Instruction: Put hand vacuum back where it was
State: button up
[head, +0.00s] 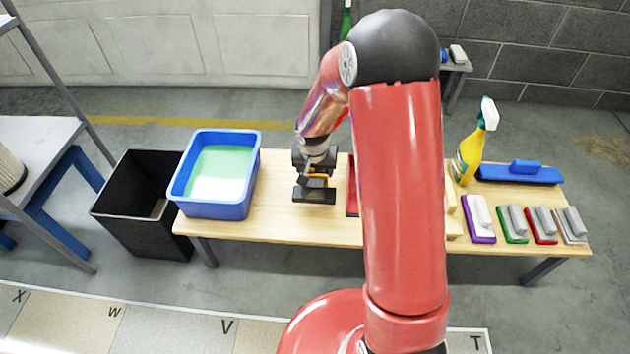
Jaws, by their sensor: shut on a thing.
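My gripper (316,172) is over the wooden bench, just right of the blue tub. It is shut on a dark, flat-bottomed thing (314,196), small in the picture and partly covered by the gripper. I cannot tell its full shape or whether it is the hand vacuum, and no other thing in view is clearly a hand vacuum. I cannot tell whether it touches the bench top. My red arm hides the middle of the bench.
On the bench (275,222) stand a blue tub (217,212) with pale green inside, a yellow spray bottle (469,155), a blue-handled pad (521,174) and several coloured pads, including a purple one (478,221). A red-edged thing (352,190) is partly hidden. A black bin (150,235) stands left.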

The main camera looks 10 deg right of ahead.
jog(key=shift+f+b, duration=0.35)
jog(key=shift+f, duration=1.8)
jog(key=shift+f, duration=0.15)
jog(key=o, duration=1.3)
